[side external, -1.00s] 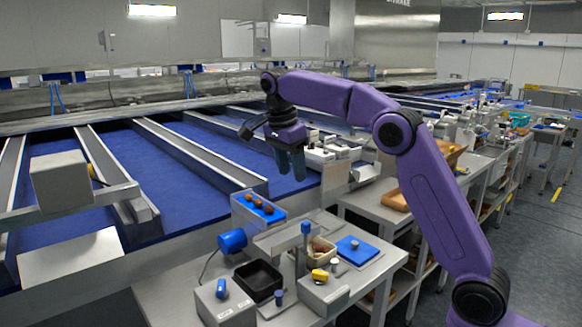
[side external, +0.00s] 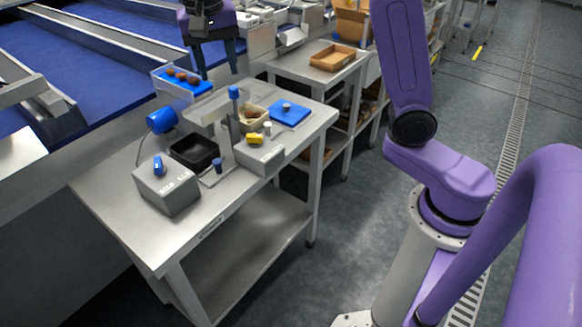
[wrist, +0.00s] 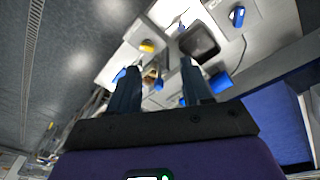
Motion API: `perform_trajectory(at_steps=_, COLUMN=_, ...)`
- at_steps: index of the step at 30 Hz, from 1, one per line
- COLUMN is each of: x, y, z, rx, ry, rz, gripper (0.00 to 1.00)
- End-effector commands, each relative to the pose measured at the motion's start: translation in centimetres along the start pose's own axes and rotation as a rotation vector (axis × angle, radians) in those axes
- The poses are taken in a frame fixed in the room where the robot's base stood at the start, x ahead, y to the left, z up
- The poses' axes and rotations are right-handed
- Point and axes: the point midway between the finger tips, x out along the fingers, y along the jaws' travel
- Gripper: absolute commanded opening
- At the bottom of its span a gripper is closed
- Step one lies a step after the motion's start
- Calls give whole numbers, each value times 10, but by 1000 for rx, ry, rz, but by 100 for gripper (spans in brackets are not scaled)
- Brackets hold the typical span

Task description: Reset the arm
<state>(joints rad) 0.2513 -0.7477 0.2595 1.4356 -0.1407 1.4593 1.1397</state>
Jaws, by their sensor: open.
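My gripper (side external: 217,68) is open and empty at the top of the side view, pointing down. It hangs above the back of the steel bench (side external: 120,213), near the blue tray of dates (side external: 170,88). In the wrist view, the two dark fingers of my gripper (wrist: 160,76) stand apart with nothing held between them. The bench top lies beyond the fingertips there. The top of my wrist is cut off by the side view's upper edge.
The bench holds a black tray (side external: 185,157), a grey box with a blue knob (side external: 165,191), a beige container (side external: 263,119) and a blue board (side external: 291,112). A cardboard box (side external: 325,66) stands on a bench behind. The floor (side external: 345,220) between the bench and my base is clear.

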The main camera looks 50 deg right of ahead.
Motion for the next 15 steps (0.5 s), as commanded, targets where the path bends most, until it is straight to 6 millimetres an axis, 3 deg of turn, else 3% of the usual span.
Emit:
perform_trajectory(at_steps=8, x=21, y=41, z=77, rx=-515, ry=-16, rz=-53, gripper=49)
perform_trajectory(at_steps=15, x=47, y=95, z=138, rx=-949, ry=-21, rz=-98, gripper=49)
